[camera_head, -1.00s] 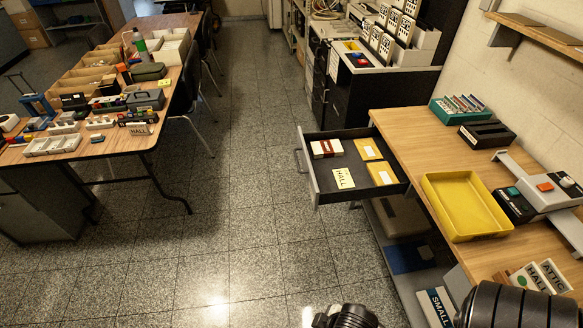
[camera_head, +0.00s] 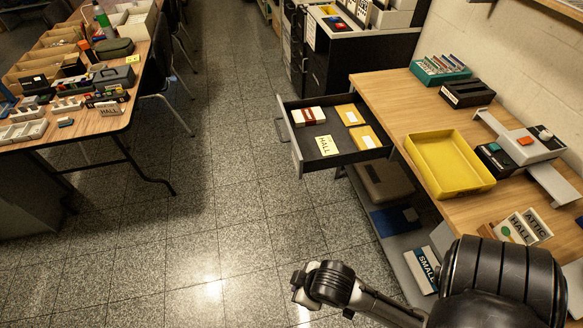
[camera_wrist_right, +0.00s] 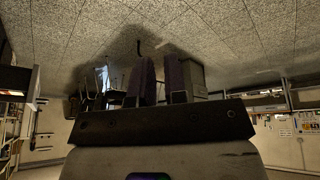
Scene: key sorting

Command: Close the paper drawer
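The paper drawer (camera_head: 298,158) is pulled out to the left from under the wooden desk at right in the head view. Its front panel with a grey handle (camera_head: 281,130) faces left. My left gripper is not in view.
The desk (camera_head: 384,87) carries a yellow tray (camera_head: 484,184), a teal card box (camera_head: 440,70) and a grey device (camera_head: 527,146). A lower shelf (camera_head: 402,240) is below the drawer. Open floor (camera_head: 220,200) lies left of it. Another cluttered table (camera_head: 100,128) stands at far left.

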